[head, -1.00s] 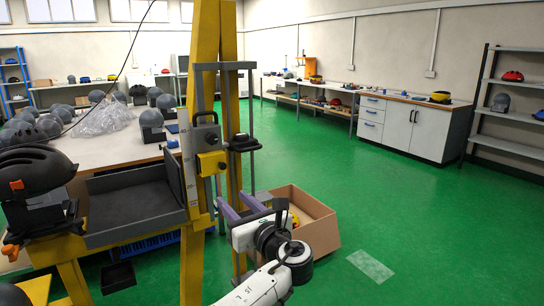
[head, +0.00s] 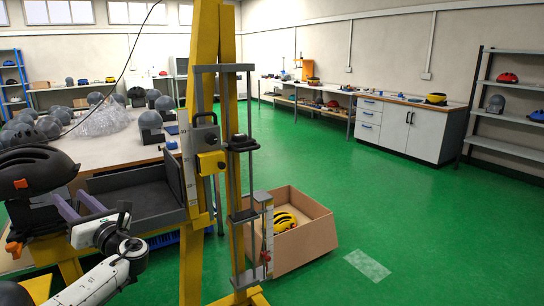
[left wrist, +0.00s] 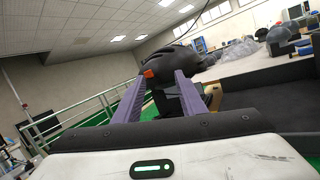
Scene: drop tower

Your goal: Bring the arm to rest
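My left gripper (head: 67,194) has purple fingers, spread apart with nothing between them. In the head view it is at the lower left, by the dark grey tray (head: 140,203) and right of the black helmet (head: 33,170). The helmet sits on a dark block at the left edge. In the left wrist view the fingers (left wrist: 160,78) point toward this helmet (left wrist: 168,66), which appears beyond the tips. My left arm comes up from the bottom left. My right gripper is not in view.
The yellow drop tower (head: 206,95) with its grey guide frame stands just right of my arm. A cardboard box (head: 312,240) behind it holds a yellow helmet (head: 284,221). A table (head: 95,152) with several grey headforms is behind. Green floor is open to the right.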

